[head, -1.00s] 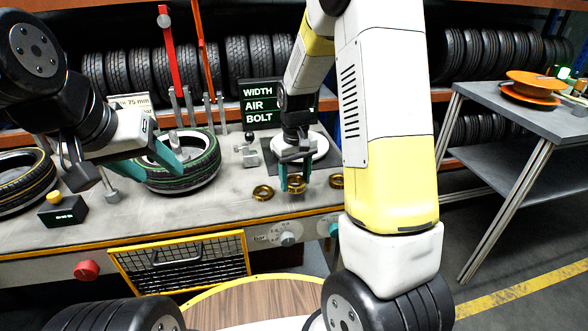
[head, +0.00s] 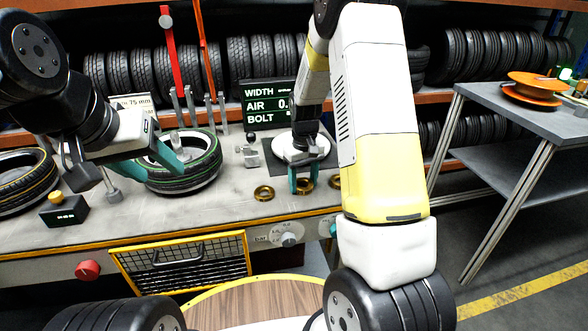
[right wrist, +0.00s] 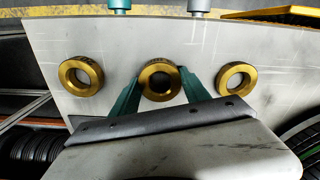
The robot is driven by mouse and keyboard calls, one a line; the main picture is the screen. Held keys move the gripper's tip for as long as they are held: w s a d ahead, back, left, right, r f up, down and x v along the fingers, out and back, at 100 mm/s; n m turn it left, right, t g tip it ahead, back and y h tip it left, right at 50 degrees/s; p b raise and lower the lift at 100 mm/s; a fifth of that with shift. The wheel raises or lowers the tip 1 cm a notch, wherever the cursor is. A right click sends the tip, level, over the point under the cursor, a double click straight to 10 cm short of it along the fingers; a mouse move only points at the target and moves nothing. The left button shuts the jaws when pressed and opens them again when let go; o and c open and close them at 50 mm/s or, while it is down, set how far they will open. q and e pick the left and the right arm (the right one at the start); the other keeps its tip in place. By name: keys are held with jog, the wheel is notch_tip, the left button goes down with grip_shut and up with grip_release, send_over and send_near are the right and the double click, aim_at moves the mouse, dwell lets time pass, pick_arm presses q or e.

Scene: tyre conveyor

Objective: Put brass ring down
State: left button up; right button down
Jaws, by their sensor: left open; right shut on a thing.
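My right gripper (head: 302,184) is shut on a brass ring (head: 305,186) at the front of the grey bench. In the right wrist view the held brass ring (right wrist: 160,79) sits between the two teal fingers. It looks about the same size as the loose rings, at or very near bench level; contact underneath cannot be told. A second brass ring (head: 263,192) lies to its left, and a third (head: 336,182) to its right, partly hidden by my right arm. My left gripper (head: 152,163) is open, its teal fingers at the left side of a green-striped tyre (head: 190,180).
The bench (head: 225,207) has a white round plate (head: 315,148) on a dark mat behind the right gripper. A display (head: 265,103) stands at the back. A black box with a yellow button (head: 64,211) is on the left. Another tyre (head: 25,182) lies at far left.

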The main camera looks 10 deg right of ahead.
jog(key=c, duration=0.5)
grip_release()
notch_tip(320, 180, up, 12)
jog(key=s+r+m+t+y, duration=0.1)
jog(key=s+r+t+y, duration=0.15)
jog(key=s+r, duration=0.85)
jog(key=shift+s+a+r+m+t, duration=0.35)
jog(key=shift+s+r+t, duration=0.2)
jog(key=shift+s, duration=1.65)
jog(key=shift+s+a+r+m+t, duration=0.25)
jog(key=shift+s+a+r+t, duration=0.35)
jog(key=shift+s, duration=1.65)
jog(key=shift+s+a+r+m+t, duration=0.15)
jog(key=shift+s+r+m+t, duration=0.4)
jog(key=shift+s, duration=1.65)
jog(key=shift+f+n, duration=0.2)
jog(key=shift+n, duration=0.05)
